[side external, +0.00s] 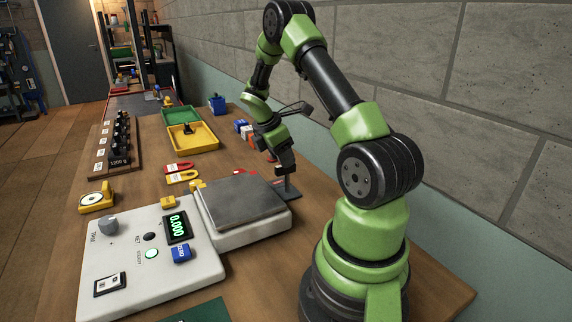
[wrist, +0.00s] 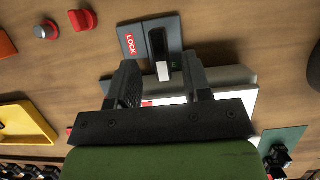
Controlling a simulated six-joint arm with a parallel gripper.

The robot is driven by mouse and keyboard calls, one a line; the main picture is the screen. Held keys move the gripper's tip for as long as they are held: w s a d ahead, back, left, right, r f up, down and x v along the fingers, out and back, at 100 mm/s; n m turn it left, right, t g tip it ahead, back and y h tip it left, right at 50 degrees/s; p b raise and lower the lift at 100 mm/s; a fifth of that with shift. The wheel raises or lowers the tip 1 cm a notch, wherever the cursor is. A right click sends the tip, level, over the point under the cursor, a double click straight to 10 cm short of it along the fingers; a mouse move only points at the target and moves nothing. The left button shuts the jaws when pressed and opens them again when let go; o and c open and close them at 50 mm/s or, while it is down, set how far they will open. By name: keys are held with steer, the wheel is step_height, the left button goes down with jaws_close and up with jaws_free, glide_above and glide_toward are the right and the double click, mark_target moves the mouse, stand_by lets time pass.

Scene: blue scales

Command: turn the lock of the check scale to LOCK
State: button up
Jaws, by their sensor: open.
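The check scale (side external: 150,262) is a pale body with a grey weighing plate (side external: 240,200) and a green display reading 0.000. Its lock is a grey plate (side external: 291,193) behind the weighing plate, also seen in the wrist view (wrist: 131,38). A red LOCK label (wrist: 130,45) is on the plate's left part. A dark lever (wrist: 158,42) with a white end lies to the right of the label, not pointing at it. My gripper (side external: 284,167) is over the lock. In the wrist view its open fingers (wrist: 161,85) are either side of the lever's white end; contact cannot be told.
A yellow tray (side external: 205,141) and a green tray (side external: 180,114) stand farther along the bench. A weight rack (side external: 118,150) is at the left. Red and yellow tags (side external: 182,177) lie near the scale. Small blocks (side external: 242,127) sit behind my gripper, near the wall.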

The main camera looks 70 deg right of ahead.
steer(key=shift+x, duration=1.65)
steer(key=shift+c, duration=0.4)
jaws_close()
